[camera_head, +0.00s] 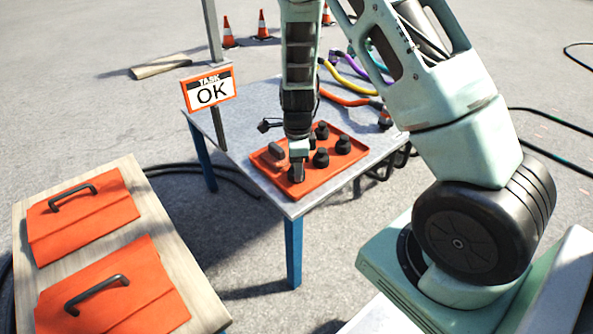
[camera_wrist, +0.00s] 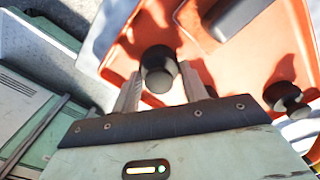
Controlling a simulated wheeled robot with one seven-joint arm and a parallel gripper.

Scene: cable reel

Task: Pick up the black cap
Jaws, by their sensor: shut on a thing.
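Black caps stand on an orange tray (camera_head: 318,185) on the table. My gripper (camera_head: 298,168) is low over the tray's near part, pointing down. In the wrist view, one black cap (camera_wrist: 158,66) sits between the two fingers of my gripper (camera_wrist: 163,84), which are shut on it. I cannot tell whether this cap touches the tray. Three other caps show in the head view: a back one (camera_head: 321,131), a right one (camera_head: 343,146) and a near one (camera_head: 321,158). A further cap (camera_wrist: 285,98) shows at right in the wrist view.
A dark elongated block (camera_head: 276,150) lies on the tray, left of my gripper. Coloured cables (camera_head: 345,98) lie at the table's back right. A "TASK OK" sign (camera_head: 211,91) stands at left. A wooden bench with orange handled lids (camera_head: 85,220) is at lower left.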

